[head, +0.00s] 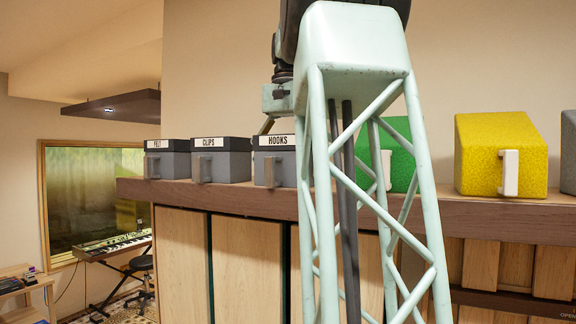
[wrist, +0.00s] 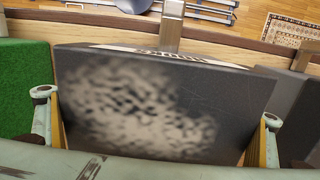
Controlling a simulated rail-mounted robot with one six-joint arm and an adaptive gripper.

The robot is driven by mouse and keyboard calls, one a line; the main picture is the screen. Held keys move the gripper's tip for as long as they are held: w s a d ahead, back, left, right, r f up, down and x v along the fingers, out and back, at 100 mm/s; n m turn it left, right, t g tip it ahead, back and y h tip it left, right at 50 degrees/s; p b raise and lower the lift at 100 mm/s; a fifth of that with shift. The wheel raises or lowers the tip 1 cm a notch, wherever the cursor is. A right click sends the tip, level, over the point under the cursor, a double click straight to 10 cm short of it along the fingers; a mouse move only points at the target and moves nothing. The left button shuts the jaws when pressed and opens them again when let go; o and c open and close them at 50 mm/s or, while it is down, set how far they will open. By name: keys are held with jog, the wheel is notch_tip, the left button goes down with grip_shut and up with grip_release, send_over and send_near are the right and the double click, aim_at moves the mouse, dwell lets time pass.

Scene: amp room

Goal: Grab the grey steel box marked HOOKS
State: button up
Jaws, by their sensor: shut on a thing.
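My gripper (wrist: 155,130) is shut on this box from above, one finger along each side. In the head view the fingers are mostly hidden behind the box and my column.
Grey boxes marked CLIPS (head: 221,162) and FELT (head: 167,161) stand to the left on the shelf (head: 230,199). A green box (head: 397,155) and a yellow box (head: 500,152) stand to the right. In the wrist view the green box (wrist: 25,90) and a grey box flank the held one closely.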

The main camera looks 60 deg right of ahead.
aim_at(288, 160)
jog(key=shift+c, duration=0.2)
jog(key=shift+r, duration=0.5)
jog(key=c, duration=0.7)
jog(key=shift+o, duration=0.2)
jog(key=shift+r, duration=1.25)
jog(key=shift+c, duration=0.2)
jog(key=s+a+r+b, duration=0.1)
jog(key=s+a+b, duration=0.1)
jog(key=s+a, duration=0.9)
jog(key=shift+s+r+b, duration=0.25)
jog(key=shift+s+b, duration=0.05)
jog(key=shift+s, duration=0.05)
